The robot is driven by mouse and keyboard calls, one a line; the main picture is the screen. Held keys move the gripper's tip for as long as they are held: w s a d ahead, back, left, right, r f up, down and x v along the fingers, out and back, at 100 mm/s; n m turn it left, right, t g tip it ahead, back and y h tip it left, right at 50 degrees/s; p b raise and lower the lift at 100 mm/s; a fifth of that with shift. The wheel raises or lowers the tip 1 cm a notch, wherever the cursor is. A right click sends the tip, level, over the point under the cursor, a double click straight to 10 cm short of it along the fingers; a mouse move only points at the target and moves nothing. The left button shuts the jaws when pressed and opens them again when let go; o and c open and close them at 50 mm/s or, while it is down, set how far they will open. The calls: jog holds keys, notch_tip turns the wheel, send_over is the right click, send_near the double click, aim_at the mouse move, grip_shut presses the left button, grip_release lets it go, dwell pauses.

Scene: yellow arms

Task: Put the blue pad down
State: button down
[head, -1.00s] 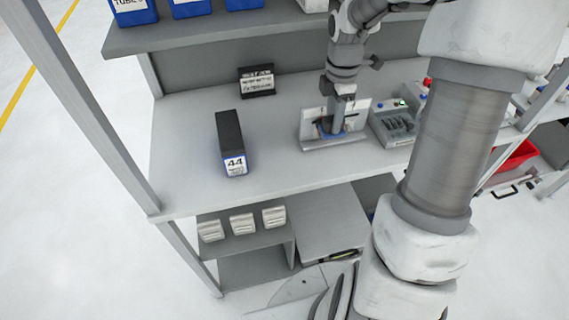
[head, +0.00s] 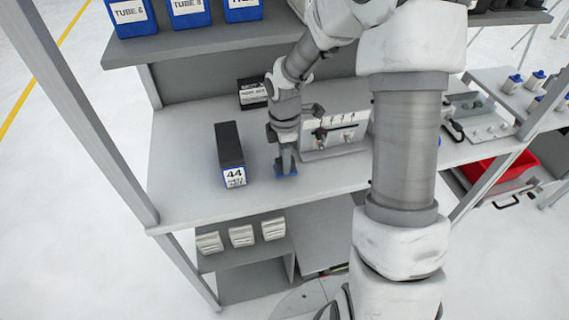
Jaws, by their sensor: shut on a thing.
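My gripper (head: 287,170) points down over the grey bench, between a dark box and a white upright panel. It is shut on the blue pad (head: 290,172), a small blue piece at the fingertips. The fingers hide part of it. The pad is at or just above the bench top (head: 190,195); I cannot tell if it touches.
The dark box labelled 44 (head: 230,150) stands close to the left of my gripper. The white panel (head: 335,133) stands on its base just right. A black sign (head: 252,92) is behind. Blue tube bins (head: 188,12) sit on the upper shelf. The bench front is clear.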

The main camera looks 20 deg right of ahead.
jog(key=shift+f, duration=0.95)
jog(key=c, duration=0.5)
grip_release()
jog(key=shift+c, duration=0.2)
jog(key=shift+f, duration=0.1)
jog(key=shift+f, duration=0.15)
notch_tip(320, 180, up, 18)
jog(key=p, duration=0.1)
jog(key=shift+f, duration=0.2)
jog(key=shift+w, duration=0.1)
jog(key=s+r+m+t, duration=0.2)
jog(key=s+r+m, duration=0.2)
jog(key=s+m, duration=0.5)
jog(key=s+r+m+t, duration=0.3)
jog(key=s+r+m, duration=0.2)
jog(key=s+m, duration=0.4)
jog(key=s, duration=0.2)
jog(key=shift+s+r+t, duration=0.25)
jog(key=shift+s+t, duration=0.05)
jog(key=shift+s, duration=0.05)
